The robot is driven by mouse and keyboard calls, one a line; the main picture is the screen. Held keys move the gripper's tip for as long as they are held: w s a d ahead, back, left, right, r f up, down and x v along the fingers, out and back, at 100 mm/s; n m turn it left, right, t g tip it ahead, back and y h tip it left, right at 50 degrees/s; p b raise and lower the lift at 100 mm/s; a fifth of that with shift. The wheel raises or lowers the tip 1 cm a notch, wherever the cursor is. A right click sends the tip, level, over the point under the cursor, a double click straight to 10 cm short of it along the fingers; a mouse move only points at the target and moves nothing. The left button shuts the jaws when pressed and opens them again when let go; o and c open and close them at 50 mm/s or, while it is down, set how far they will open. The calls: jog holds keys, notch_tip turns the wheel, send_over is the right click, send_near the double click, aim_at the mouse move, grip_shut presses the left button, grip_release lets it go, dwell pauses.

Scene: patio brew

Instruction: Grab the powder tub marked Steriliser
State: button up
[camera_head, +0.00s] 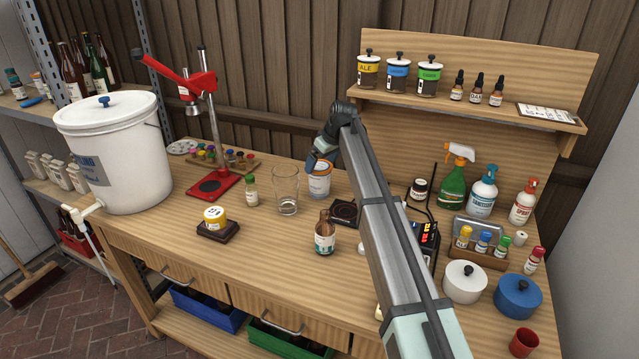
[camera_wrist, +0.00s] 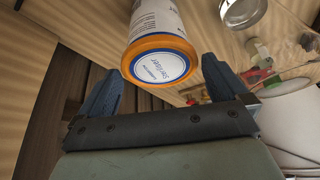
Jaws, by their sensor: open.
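The Steriliser tub (camera_head: 320,187) is white with a blue-and-white label and an orange rim. It stands on the bench, its top partly hidden by my gripper (camera_head: 319,160). In the wrist view its orange-edged lid (camera_wrist: 161,62) bears a white disc that reads Steriliser. My gripper (camera_wrist: 158,82) is open, with one blue finger on each side of the lid in that view. Gaps show between the lid and both fingers. I cannot tell how far the fingertips reach down past the lid.
A glass jar (camera_head: 285,190) stands close left of the tub, and a black scale (camera_head: 345,213) lies in front of it. A brown bottle (camera_head: 325,233) stands nearer the front. My arm covers part of the bench's right half. Spray bottles (camera_head: 453,182) stand at the right.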

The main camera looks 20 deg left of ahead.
jog(key=shift+w+a+f, duration=0.15)
jog(key=shift+a+f, duration=0.1)
jog(key=shift+f, duration=0.35)
jog(key=c, duration=1.7)
jog(key=shift+o, duration=0.2)
